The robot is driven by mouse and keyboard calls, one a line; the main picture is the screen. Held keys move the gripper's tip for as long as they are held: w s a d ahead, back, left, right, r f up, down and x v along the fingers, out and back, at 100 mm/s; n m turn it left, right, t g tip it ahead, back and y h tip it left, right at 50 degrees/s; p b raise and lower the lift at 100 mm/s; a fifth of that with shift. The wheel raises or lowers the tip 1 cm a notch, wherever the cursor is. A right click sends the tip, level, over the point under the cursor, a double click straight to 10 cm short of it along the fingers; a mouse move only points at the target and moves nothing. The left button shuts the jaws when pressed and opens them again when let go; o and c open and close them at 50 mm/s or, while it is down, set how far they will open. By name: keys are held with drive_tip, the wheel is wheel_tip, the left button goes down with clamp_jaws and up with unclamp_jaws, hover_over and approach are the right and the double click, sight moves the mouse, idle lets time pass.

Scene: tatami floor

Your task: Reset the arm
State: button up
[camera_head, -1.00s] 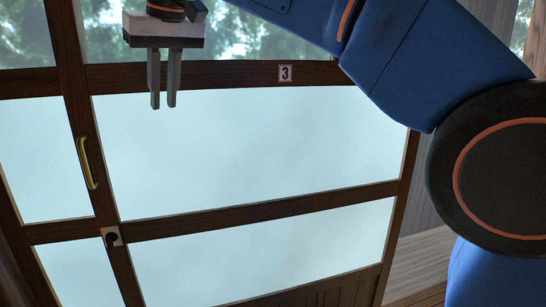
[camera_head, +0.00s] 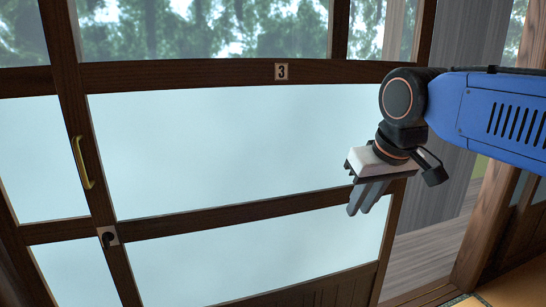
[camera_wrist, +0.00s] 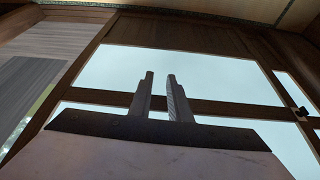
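My gripper (camera_head: 360,209) hangs at the right in the head view, in front of the door's right part, with its fingers pointing down. Its two grey fingers are apart with a narrow gap and nothing between them. They also show in the wrist view (camera_wrist: 159,80), empty, with the door behind. My blue arm reaches in from the right edge. The task names no other object.
A dark wooden door (camera_head: 235,205) with frosted panes carries a number 3 plate (camera_head: 281,72), a brass handle (camera_head: 83,162) and a lock (camera_head: 108,237) at left. Right of it is a gap showing grey planks (camera_head: 428,254). Tatami (camera_head: 468,302) shows at lower right.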

drive_tip(key=s+d+f+m, duration=0.1)
drive_tip(key=s+d+f, duration=0.2)
drive_tip(key=f, duration=0.3)
drive_tip(key=s+d+f+m, duration=0.1)
drive_tip(key=s+d+f, duration=0.3)
drive_tip(key=s+f, duration=0.1)
drive_tip(key=s+d+f+m+h, duration=0.1)
drive_tip(key=s+d+f, duration=0.2)
drive_tip(key=s+f, duration=0.2)
wheel_tip(320, 180, down, 3)
drive_tip(key=shift+d+r, duration=0.1)
drive_tip(key=shift+d, duration=0.15)
idle(0.6)
